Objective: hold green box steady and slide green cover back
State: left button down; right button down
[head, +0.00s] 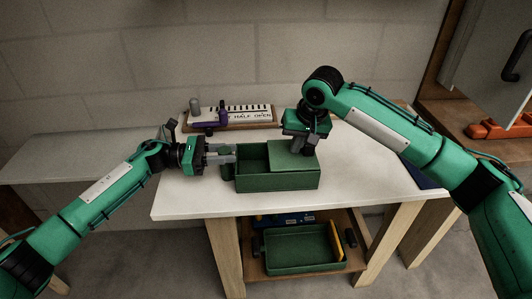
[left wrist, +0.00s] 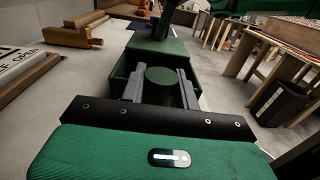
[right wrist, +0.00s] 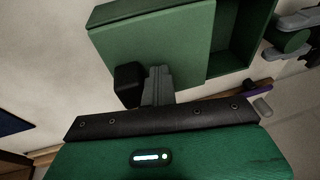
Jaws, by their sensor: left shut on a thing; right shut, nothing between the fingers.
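The green box (head: 278,181) stands on the white table, its left part open. The green cover (head: 290,155) lies over its right part; in the right wrist view the cover (right wrist: 160,35) leaves an open compartment (right wrist: 238,38) beside it. My left gripper (head: 226,156) is shut on the round green knob (left wrist: 160,78) at the box's left end. My right gripper (right wrist: 157,82) is shut and empty, pointing down at the cover's right part. A black block (right wrist: 128,84) sits right beside its fingers; I cannot tell whether they touch it.
A sign board (head: 248,114) with a purple-handled item (head: 210,118) lies behind the box. A green tray (head: 297,252) stands on the shelf below. The tabletop (head: 365,170) right of the box is mostly clear.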

aim_at(289, 154)
jog(key=shift+s+a+f, duration=0.1)
jog(key=shift+a+f, duration=0.1)
jog(key=shift+a, duration=0.45)
jog(key=shift+r, duration=3.65)
jog(key=shift+s+d+x, duration=0.1)
jog(key=shift+s+x, duration=0.15)
jog(key=shift+x, duration=0.9)
jog(key=shift+s+d+x, duration=0.1)
jog(key=shift+s+x, duration=0.1)
jog(key=shift+x, duration=0.95)
jog(key=shift+s+d+x, duration=0.1)
jog(key=shift+s+x, duration=0.15)
jog(key=shift+x, duration=0.9)
jog(key=shift+w+f, duration=0.1)
jog(key=shift+f, duration=0.3)
